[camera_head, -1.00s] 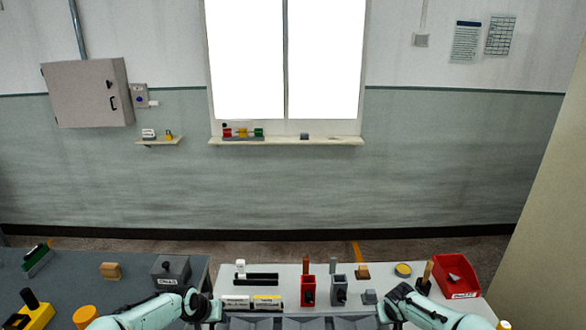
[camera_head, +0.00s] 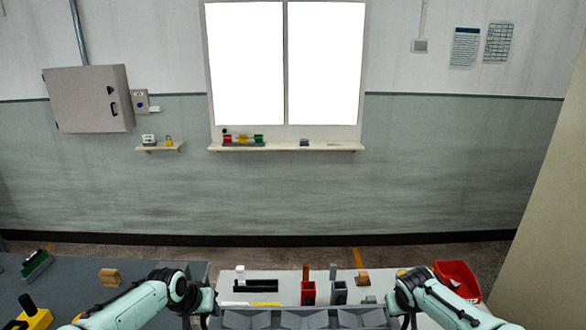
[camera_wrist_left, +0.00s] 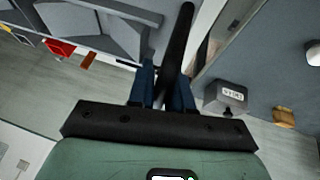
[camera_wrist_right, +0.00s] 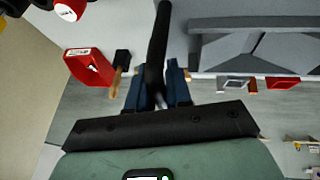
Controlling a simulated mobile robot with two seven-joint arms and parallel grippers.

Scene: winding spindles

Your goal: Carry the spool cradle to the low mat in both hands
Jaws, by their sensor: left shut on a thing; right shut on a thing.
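The spool cradle (camera_head: 290,318) is a grey tray with angled dividers at the bottom of the head view, its near part cut off. It also shows in the left wrist view (camera_wrist_left: 85,25) and the right wrist view (camera_wrist_right: 275,48). My left gripper (camera_head: 208,300) is at its left end, shut on a black bar-shaped handle (camera_wrist_left: 180,45). My right gripper (camera_head: 398,298) is at its right end, shut on a matching black handle (camera_wrist_right: 157,45). The cradle looks about level and held above the white table. I cannot make out the low mat in any view.
The white table (camera_head: 290,273) holds a red holder (camera_head: 308,291), a grey holder (camera_head: 339,291), a black tray (camera_head: 256,286) and a red bin (camera_head: 456,278) beyond the cradle. A dark grey table (camera_head: 75,282) at left bears an orange-brown block (camera_head: 110,277) and other items.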

